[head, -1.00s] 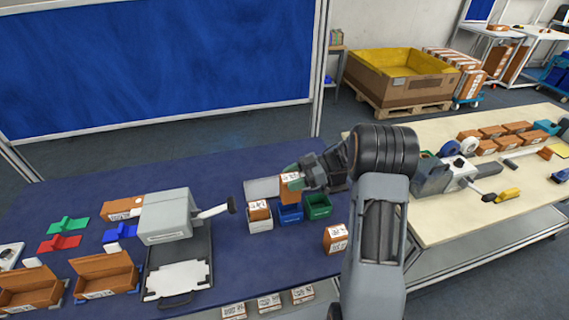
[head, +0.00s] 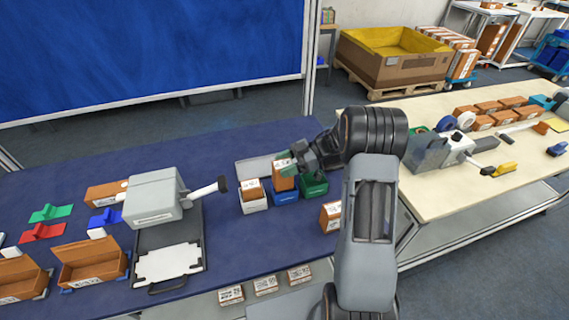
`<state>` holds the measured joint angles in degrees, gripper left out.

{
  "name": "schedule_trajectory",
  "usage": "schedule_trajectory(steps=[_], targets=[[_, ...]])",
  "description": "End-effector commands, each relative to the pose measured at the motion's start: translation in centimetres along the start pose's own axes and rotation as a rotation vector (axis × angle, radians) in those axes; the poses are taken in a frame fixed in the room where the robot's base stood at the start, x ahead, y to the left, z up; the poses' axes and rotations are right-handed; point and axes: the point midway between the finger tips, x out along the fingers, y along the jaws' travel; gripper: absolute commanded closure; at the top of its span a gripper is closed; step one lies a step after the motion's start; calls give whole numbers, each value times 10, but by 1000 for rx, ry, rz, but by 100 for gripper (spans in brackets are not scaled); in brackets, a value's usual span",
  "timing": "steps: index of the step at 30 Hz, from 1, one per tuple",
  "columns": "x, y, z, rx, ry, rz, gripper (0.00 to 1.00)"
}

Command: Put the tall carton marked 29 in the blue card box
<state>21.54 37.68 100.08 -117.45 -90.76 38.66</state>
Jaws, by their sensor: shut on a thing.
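My gripper (head: 289,162) is shut on the upper part of an orange-brown carton (head: 283,181) with a white label. The carton is upright, and its lower end is at the blue card box (head: 286,197). I cannot tell how far inside the box it is. The label is too small to read, so I cannot confirm the number 29. Only the front of the blue box shows clearly; the carton and my gripper hide part of its opening.
A white box (head: 254,206) holding a carton stands left of the blue box, and a green box (head: 315,187) stands right. Another carton (head: 330,217) is at the right table edge. A grey scanner machine (head: 153,198) stands at left. Blue table (head: 225,240) is bare in front.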

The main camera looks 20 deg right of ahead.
Motion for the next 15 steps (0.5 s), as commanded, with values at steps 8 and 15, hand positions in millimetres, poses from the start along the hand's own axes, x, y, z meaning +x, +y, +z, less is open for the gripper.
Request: schedule_trajectory(steps=[8, 15], targets=[[0, 0, 1, -1, 0, 2, 80], [0, 0, 1, -1, 0, 2, 33]])
